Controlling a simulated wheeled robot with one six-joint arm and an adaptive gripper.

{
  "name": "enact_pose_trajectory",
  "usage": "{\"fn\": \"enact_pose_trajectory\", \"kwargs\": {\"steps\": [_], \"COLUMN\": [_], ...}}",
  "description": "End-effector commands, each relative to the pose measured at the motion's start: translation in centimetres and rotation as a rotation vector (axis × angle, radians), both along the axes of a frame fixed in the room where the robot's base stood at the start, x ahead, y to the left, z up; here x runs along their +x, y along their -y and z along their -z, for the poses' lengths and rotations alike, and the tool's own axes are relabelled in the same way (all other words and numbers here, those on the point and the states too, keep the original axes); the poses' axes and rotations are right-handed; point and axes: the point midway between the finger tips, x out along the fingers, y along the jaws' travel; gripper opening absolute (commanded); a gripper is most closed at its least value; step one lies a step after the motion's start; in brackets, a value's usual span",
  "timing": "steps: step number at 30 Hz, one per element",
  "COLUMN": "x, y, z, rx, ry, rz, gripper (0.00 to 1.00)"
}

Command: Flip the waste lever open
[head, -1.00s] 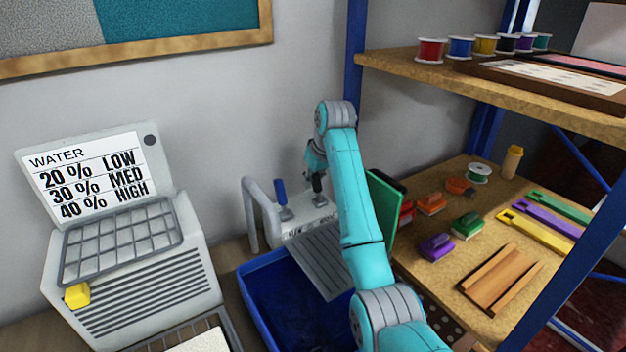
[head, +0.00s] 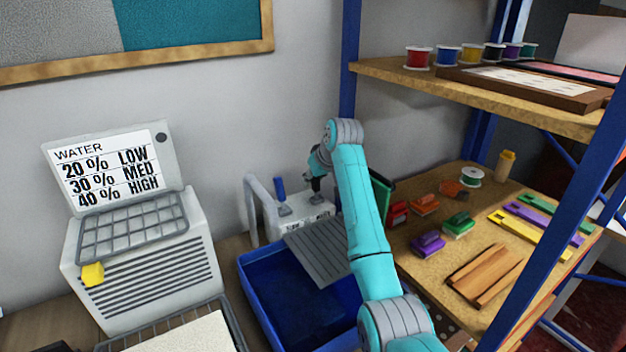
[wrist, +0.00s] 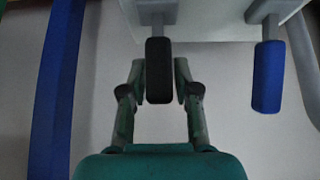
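A grey-white sink unit (head: 306,222) with a bent grey spout stands against the wall. It carries a blue-handled lever (head: 280,190) and a black-handled lever (head: 316,184); the labels below them are too small to read, so I cannot tell by name which is the waste lever. In the wrist view the black lever (wrist: 158,72) stands between the fingers of my gripper (wrist: 160,84), which are drawn in close on both its sides and look shut on it. The blue lever (wrist: 268,77) is to the right, apart from the fingers. In the head view my arm partly hides my gripper.
A blue basin (head: 290,310) with a ribbed grey drainboard (head: 322,252) lies below the levers. A green panel (head: 381,198) and a wooden shelf with clamps and tools (head: 440,270) are close right of my arm. A white water-chart machine (head: 150,250) stands left.

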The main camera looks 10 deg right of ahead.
Motion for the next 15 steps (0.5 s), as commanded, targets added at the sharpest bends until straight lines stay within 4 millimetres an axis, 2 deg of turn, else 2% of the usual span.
{"fn": "enact_pose_trajectory", "kwargs": {"steps": [10,15], "x": [0.0,-0.8], "y": [0.0,0.3], "z": [-0.1,-1.2], "rx": [0.0,0.0], "ry": [0.001,0.002], "rz": [0.001,0.001], "gripper": [0.48,0.48]}}
